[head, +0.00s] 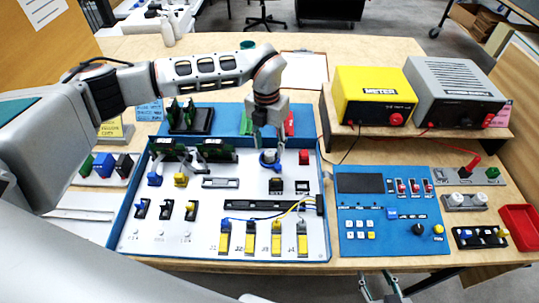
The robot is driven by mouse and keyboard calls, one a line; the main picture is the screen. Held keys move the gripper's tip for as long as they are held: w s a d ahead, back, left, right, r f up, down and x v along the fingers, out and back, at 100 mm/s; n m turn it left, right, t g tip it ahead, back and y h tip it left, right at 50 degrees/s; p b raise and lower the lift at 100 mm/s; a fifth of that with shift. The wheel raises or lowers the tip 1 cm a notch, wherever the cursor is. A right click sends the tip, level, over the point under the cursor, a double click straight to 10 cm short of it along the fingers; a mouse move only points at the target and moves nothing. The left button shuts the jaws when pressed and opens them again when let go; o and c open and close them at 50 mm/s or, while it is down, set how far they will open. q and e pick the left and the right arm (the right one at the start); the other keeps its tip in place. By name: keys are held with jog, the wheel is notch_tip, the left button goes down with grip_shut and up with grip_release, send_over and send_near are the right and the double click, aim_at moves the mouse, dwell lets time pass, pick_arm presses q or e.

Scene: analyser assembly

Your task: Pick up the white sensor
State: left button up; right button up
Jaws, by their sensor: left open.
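A small white round piece (268,156), which looks like the white sensor, sits at a blue ring-shaped mount (270,165) near the back of the white panel. My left gripper (268,146) points down just above it, open, with its fingers around or just over its top. I cannot tell whether they touch it. Two other white round parts sit on a grey block (464,202) at the right. What looks like my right gripper (384,288) shows partly at the bottom edge, below the table front; its jaws are unclear.
The blue-framed white panel (200,240) carries switches, connectors, wires and yellow modules. A blue control panel (395,240), a yellow meter (375,95), a grey unit (455,90) and a red tray (520,226) are at the right.

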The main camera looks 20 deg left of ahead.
aim_at(269, 152)
pick_arm(q)
jog(key=shift+f, duration=1.3)
jog(key=c, duration=1)
jog(key=shift+r, duration=0.1)
notch_tip(269, 152, up, 20)
jog(key=shift+o, duration=0.7)
grip_shut()
